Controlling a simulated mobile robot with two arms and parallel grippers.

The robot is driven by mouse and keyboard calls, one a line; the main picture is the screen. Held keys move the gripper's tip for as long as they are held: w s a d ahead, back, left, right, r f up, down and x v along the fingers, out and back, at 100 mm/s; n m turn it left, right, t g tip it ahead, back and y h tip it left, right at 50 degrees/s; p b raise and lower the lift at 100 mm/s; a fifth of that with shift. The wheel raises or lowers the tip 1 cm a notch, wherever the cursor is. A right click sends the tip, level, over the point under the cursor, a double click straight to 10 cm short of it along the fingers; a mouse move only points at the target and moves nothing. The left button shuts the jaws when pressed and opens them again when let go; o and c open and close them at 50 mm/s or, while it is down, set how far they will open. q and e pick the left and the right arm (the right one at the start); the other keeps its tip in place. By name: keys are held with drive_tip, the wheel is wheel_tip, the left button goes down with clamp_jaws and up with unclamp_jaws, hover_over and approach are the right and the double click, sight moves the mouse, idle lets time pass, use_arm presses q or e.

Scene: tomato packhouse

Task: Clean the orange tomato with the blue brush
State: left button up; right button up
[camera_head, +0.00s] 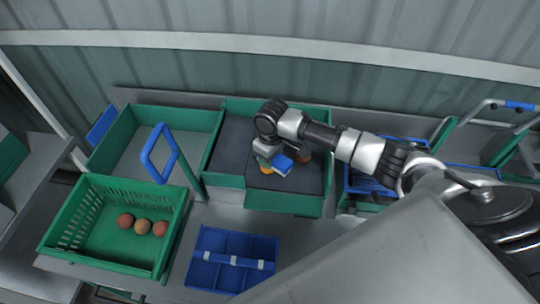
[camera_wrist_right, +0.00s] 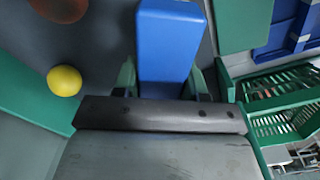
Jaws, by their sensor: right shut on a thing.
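My right gripper (camera_head: 272,157) is over the dark-floored green tray (camera_head: 284,202) and is shut on the blue brush (camera_head: 284,164). In the right wrist view the blue brush (camera_wrist_right: 168,48) sits between the two fingers (camera_wrist_right: 164,82). The orange tomato (camera_head: 266,169) lies on the tray's dark floor, just beside the gripper and partly hidden by it. In the right wrist view this tomato (camera_wrist_right: 64,80) looks yellow and shows to the left of the brush, apart from it. The brush's underside is hidden. My left gripper is not in view.
A reddish-brown tomato (camera_head: 304,157) lies on the same dark floor, right of the brush. A green crate (camera_head: 75,250) at left holds three tomatoes. A blue divided box (camera_head: 232,261) stands in front. A grey-floored green tray (camera_head: 208,122) at back left looks empty.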

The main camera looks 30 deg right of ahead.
drive_tip(key=shift+w, duration=0.1)
drive_tip(key=shift+w+a+b, duration=0.25)
drive_tip(key=shift+w+a, duration=0.05)
drive_tip(key=shift+w, duration=0.35)
drive_tip(key=shift+w+a+b, duration=0.25)
drive_tip(key=shift+w+b, duration=0.05)
drive_tip(key=shift+w, duration=0.35)
drive_tip(key=shift+w+a+b, duration=0.25)
drive_tip(key=shift+w+a, duration=0.05)
drive_tip(key=shift+w, duration=0.35)
drive_tip(key=shift+r, duration=0.15)
wheel_tip(320, 180, up, 2)
drive_tip(key=shift+p, duration=0.95)
drive_tip(key=shift+r, duration=1.9)
